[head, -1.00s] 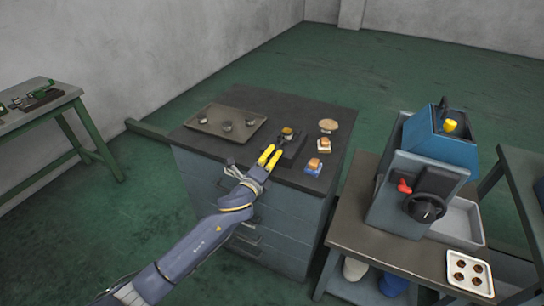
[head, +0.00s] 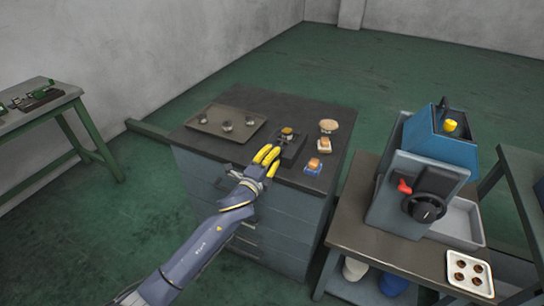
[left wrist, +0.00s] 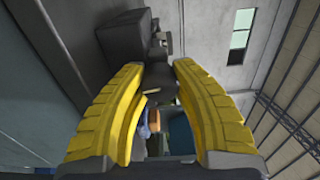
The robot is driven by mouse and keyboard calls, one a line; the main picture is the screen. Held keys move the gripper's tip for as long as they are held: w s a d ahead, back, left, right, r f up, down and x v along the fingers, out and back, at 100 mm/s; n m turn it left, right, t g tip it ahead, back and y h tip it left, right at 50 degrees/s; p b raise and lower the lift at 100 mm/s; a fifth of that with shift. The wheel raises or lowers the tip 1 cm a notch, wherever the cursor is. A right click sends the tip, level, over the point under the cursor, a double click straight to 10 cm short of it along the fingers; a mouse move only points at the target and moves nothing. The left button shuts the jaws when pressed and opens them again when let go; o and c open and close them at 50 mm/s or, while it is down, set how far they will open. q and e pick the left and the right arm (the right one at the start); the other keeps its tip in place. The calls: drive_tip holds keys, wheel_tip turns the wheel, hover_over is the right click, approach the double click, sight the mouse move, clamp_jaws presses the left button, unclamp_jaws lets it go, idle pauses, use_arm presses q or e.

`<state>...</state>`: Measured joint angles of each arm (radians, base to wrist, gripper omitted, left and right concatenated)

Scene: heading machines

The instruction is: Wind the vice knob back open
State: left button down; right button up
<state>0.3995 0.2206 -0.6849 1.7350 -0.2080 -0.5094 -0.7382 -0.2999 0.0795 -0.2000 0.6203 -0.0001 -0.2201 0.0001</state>
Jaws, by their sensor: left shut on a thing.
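The small dark vice (head: 291,150) stands on the dark top of the cabinet, with a small tan-topped piece (head: 287,131) at its jaws. My left gripper (head: 271,156), with yellow fingers, is at the vice's near side. It is shut on the vice knob, which the fingers hide in the head view. In the left wrist view the dark knob (left wrist: 157,76) shows between the fingertips, with the grey vice body (left wrist: 122,38) beyond. My right gripper is not in view.
A tray (head: 207,123) with several small round parts lies left of the vice. A blue machine (head: 422,165) stands on the bench at right.

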use_arm(q)
drive_tip(key=shift+s+d+f, duration=0.15)
drive_tip(key=shift+d+f, duration=0.05)
drive_tip(key=shift+d, duration=0.05)
drive_tip(key=c, duration=1.2)
unclamp_jaws()
drive_tip(key=o, duration=0.3)
drive_tip(key=shift+a+r, duration=0.1)
drive_tip(key=shift+r, duration=0.05)
drive_tip(key=v, duration=1.1)
drive_tip(key=shift+s+a, duration=0.3)
